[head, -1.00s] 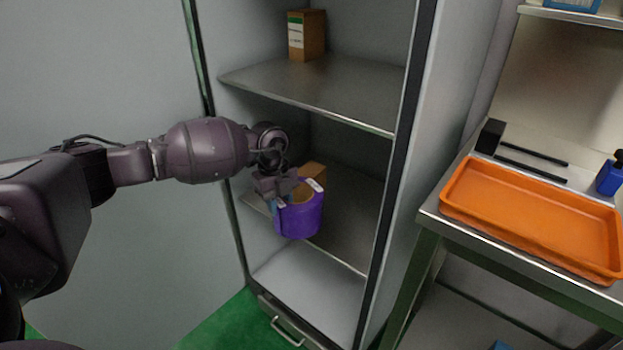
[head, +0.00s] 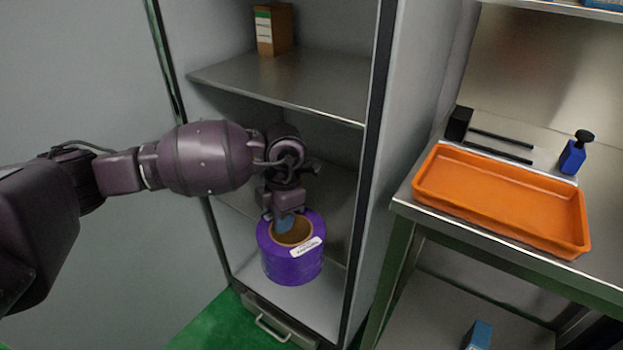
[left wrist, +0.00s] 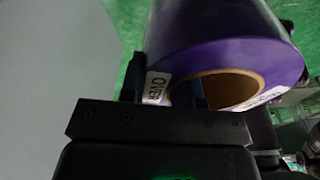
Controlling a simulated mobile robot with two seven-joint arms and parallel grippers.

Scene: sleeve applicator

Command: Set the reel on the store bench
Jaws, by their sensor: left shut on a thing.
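The reel (head: 291,266) is a purple roll with a brown cardboard core and a white label. It hangs in front of the open cabinet in the head view. My left gripper (head: 286,222) is shut on its wall at the core's rim. In the left wrist view the reel (left wrist: 215,45) fills the top, with the fingers (left wrist: 165,92) at its near edge; part of the core is hidden behind them. A steel bench (head: 420,205) stands at the right; I cannot tell whether it is the store bench. My right gripper is not in view.
An orange tray (head: 500,205) takes up the bench's front. A blue bottle (head: 572,156) and a black block (head: 459,123) with two dark bars stand behind it. The cabinet shelf (head: 290,82) holds a brown box (head: 273,30). Green floor (head: 215,325) shows below.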

